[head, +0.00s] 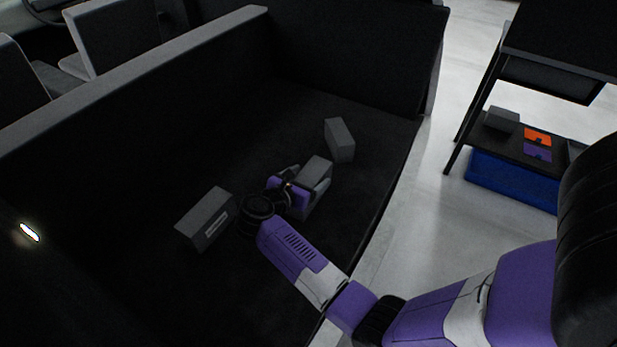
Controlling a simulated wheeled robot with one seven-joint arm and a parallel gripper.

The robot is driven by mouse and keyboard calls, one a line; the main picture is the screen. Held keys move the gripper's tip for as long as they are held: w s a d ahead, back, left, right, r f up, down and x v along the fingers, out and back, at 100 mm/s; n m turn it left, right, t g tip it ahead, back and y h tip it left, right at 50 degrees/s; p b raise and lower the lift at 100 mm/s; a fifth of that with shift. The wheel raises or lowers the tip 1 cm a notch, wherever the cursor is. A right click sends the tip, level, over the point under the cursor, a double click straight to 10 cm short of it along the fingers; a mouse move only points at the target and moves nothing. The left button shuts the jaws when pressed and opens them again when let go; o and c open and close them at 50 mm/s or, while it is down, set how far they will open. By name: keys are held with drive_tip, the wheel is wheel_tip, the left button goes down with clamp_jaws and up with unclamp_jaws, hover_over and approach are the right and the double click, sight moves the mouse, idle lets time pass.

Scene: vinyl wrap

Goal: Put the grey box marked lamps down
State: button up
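My gripper (305,182) reaches into the dark cargo bed of a vehicle. Its fingers lie on either side of a grey box (316,169) and look shut on it. The gripper hides part of this box. No marking can be read on it, so I cannot confirm that it is the one marked lamps. I cannot tell whether its underside touches the bed floor.
A grey box with a pale label (207,219) lies left of my gripper, and another grey box (340,140) stands behind it to the right. The dark bed floor (290,115) has free room. A shelf unit (530,150) stands at right, outside the bed.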

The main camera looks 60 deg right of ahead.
drive_tip(key=shift+r, duration=0.2)
drive_tip(key=s+v, duration=0.1)
drive_tip(key=v, duration=1.1)
drive_tip(key=s+d+r+n+t+h, duration=0.2)
drive_tip(key=s+r+n+t+h, duration=0.45)
drive_tip(key=n, duration=0.25)
drive_tip(key=s+a+r+n+t+y, duration=0.35)
drive_tip(key=a+r+n+t, duration=0.4)
drive_tip(key=n, duration=0.65)
drive_tip(key=s+a+f+n+y, duration=0.2)
drive_tip(key=s+a+n+y, duration=0.2)
drive_tip(key=n, duration=0.6)
drive_tip(key=s+a+f+n+t+y, duration=0.1)
drive_tip(key=s+a+f+n+y, duration=0.1)
drive_tip(key=s+a+n+y, duration=0.2)
drive_tip(key=s+a+f+n+y, duration=0.2)
drive_tip(key=s+a+n+y, duration=0.3)
drive_tip(key=n, duration=1.2)
drive_tip(key=a+y, duration=0.3)
drive_tip(key=shift+a+n+t, duration=0.3)
drive_tip(key=shift+a, duration=0.05)
